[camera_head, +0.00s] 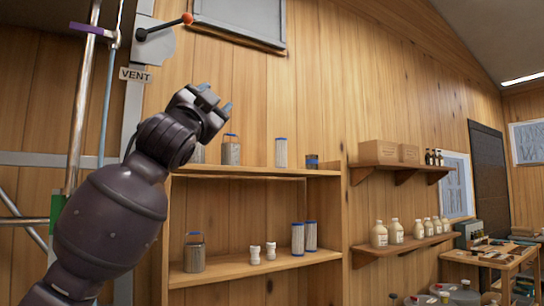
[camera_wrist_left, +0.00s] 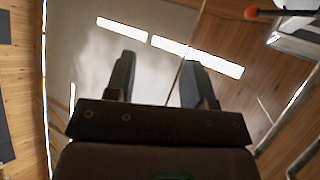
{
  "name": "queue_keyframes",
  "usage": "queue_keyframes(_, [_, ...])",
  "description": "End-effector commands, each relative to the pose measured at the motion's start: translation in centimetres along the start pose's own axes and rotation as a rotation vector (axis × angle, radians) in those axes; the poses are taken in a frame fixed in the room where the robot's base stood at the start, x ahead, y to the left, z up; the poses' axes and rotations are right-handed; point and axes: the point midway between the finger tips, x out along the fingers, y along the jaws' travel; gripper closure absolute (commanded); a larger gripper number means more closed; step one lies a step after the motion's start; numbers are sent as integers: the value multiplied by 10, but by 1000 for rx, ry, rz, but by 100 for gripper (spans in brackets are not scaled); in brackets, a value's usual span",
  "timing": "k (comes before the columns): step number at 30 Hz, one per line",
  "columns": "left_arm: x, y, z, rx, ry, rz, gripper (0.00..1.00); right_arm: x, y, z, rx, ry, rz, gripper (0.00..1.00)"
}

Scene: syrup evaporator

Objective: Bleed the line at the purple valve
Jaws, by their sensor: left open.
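The purple valve handle (camera_head: 92,29) is a flat purple lever across the upright metal pipe (camera_head: 82,110) at the upper left of the head view. My left gripper (camera_head: 215,97) is open and empty, to the right of the purple handle and lower in the picture, in front of the wall above the shelf unit. In the left wrist view the two fingers (camera_wrist_left: 158,62) stand apart with nothing between them, pointing towards the ceiling. The purple handle cannot be made out in the left wrist view. My right gripper is not in view.
A lever with an orange knob (camera_head: 187,19) is above a VENT sign (camera_head: 135,75); the knob (camera_wrist_left: 252,13) also shows in the left wrist view. A shelf unit (camera_head: 255,172) with jars and cylinders stands behind my arm. A green part (camera_head: 57,207) is lower on the pipe.

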Motion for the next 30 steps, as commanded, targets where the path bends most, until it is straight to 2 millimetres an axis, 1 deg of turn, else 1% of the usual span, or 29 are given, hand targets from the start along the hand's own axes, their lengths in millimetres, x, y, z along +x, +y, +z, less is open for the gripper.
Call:
queue_keyframes(1, [-10,21,23,-33,-12,24,51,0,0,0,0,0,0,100])
queue_keyframes(2, [-16,31,33,-52,-14,35,51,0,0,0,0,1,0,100])
queue_keyframes(3, [-24,44,48,-77,-21,49,51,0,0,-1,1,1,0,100])
queue_keyframes(8, [-62,93,102,-173,-54,99,51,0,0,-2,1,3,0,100])
queue_keyframes(12, [-103,132,147,-254,-97,135,51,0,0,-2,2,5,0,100])
queue_keyframes(14, [-122,148,165,-288,-118,148,51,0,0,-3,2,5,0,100])
queue_keyframes(15, [-135,158,177,-309,-134,156,51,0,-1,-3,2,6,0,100])
queue_keyframes(17, [-156,172,194,-339,-159,166,51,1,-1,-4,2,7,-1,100])
queue_keyframes(18, [-170,182,205,-359,-177,173,51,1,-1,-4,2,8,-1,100])
queue_keyframes(20, [-192,195,221,-388,-206,182,51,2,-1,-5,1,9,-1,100])
queue_keyframes(21, [-208,204,232,-405,-227,187,51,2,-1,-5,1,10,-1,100])
queue_keyframes(23, [-231,216,246,-431,-257,194,51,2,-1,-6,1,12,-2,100])
queue_keyframes(24, [-248,224,255,-447,-281,199,51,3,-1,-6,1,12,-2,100])
queue_keyframes(26, [-272,235,269,-469,-317,205,51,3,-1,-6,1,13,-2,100])
queue_keyframes(27, [-289,242,277,-482,-341,208,51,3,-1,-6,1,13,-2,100])
queue_keyframes(29, [-315,252,289,-501,-380,213,51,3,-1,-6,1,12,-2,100])
queue_keyframes(30, [-333,258,296,-512,-407,217,51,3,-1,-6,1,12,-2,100])
